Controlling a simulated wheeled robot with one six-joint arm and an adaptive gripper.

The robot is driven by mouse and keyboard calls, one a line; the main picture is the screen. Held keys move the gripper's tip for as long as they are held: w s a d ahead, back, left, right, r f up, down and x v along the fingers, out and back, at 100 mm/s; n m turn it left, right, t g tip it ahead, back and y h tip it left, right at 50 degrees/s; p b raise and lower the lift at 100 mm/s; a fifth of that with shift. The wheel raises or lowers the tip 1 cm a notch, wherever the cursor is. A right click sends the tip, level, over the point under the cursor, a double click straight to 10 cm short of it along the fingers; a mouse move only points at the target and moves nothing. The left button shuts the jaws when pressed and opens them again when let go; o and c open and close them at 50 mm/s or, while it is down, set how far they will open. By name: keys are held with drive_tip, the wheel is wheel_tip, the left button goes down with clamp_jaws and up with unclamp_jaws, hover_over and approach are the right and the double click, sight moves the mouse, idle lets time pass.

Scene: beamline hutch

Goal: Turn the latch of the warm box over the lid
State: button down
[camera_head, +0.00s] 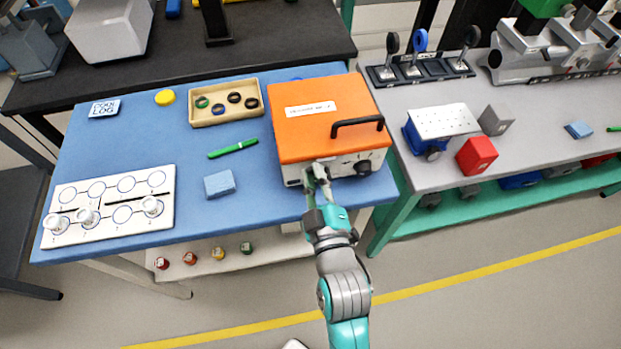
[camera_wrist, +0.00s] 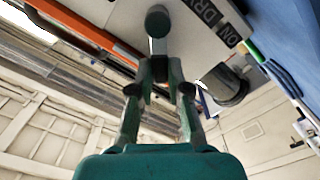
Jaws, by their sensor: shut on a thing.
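The warm box has an orange lid (camera_head: 322,108) with a black handle (camera_head: 357,124) and a white body (camera_head: 345,165). It stands at the right end of the blue table, and its lid is down. My gripper (camera_head: 316,174) is at the box's front face, left of a dark knob (camera_head: 362,168). In the wrist view my gripper (camera_wrist: 166,75) is shut on the latch, a small dark piece with a round end (camera_wrist: 157,22) in front of the white face. The orange lid edge (camera_wrist: 85,38) runs past at the left. In the head view my fingers hide the latch.
On the blue table are a blue block (camera_head: 219,184), a green marker (camera_head: 233,149), a tray of rings (camera_head: 226,116) and a white board with cups (camera_head: 110,207). A grey bench (camera_head: 440,150) with a red block (camera_head: 476,155) stands close at right. The floor in front is clear.

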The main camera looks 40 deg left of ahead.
sight(325, 159)
drive_tip(key=m, duration=0.2)
drive_tip(key=w+d+m, duration=0.1)
drive_tip(key=shift+r+m, duration=0.35)
drive_tip(key=shift+m, duration=0.05)
drive_tip(key=shift+w+d+r+m, duration=0.1)
drive_tip(key=shift+w+d+m, duration=0.2)
drive_tip(key=shift+m, duration=0.6)
drive_tip(key=shift+w+d+r+m, duration=0.15)
drive_tip(key=shift+w+m, duration=0.1)
drive_tip(key=shift+m, duration=0.65)
drive_tip(key=shift+f, duration=0.1)
drive_tip(key=c, duration=1.1)
unclamp_jaws()
drive_tip(key=v, duration=1.2)
drive_tip(key=shift+w, duration=0.1)
